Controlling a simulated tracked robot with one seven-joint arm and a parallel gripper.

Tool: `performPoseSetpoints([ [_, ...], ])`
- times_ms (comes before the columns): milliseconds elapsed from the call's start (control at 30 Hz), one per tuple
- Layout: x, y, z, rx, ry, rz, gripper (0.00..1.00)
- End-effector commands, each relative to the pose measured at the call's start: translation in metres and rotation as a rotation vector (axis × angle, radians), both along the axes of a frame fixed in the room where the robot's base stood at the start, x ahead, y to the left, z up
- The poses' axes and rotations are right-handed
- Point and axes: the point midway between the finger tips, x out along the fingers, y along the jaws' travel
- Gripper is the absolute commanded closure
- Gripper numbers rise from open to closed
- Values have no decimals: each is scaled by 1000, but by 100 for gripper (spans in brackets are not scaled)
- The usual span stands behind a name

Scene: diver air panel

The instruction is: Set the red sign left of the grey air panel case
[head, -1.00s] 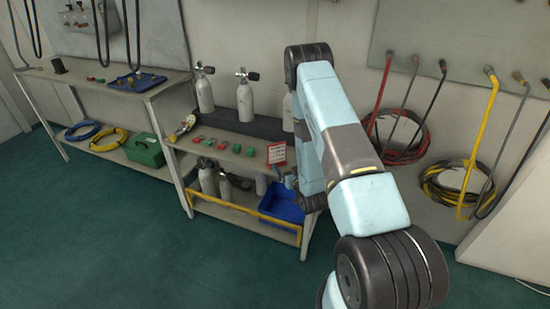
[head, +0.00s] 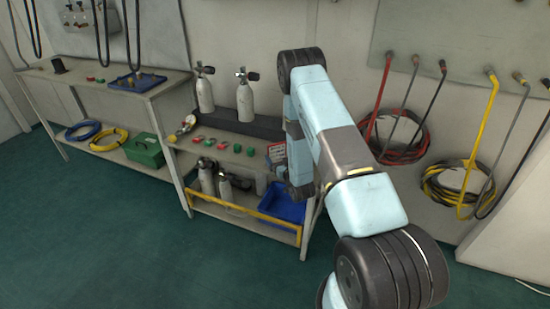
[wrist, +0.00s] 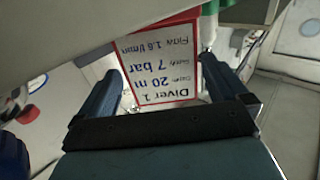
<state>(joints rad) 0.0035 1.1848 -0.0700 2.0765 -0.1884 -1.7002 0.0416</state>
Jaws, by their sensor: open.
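The red sign is a white card with a red border and printed diver figures. In the head view the sign (head: 275,154) stands at the right end of the middle bench top, partly hidden by my arm. In the wrist view the sign (wrist: 160,62) fills the space between the fingers, its text upside down. My gripper (wrist: 165,78) is open, one finger on each side of the sign; I cannot tell whether they touch it. I cannot make out the grey air panel case for certain.
Red and green blocks (head: 223,145) lie in a row left of the sign. Cylinders (head: 245,102) stand behind on a dark rack. A blue bin (head: 283,208) sits on the shelf below. Another bench (head: 95,78) at left holds a blue tray (head: 137,81). Hoses hang at right.

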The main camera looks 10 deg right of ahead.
Motion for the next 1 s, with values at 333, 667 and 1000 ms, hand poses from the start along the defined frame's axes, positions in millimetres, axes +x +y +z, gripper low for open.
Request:
performPoseSetpoints([
  [333, 44, 7, 0, -1, -1, 0, 0],
  [667, 48, 8, 0, 0, 1, 0, 1],
  [1000, 48, 8, 0, 0, 1, 0, 34],
])
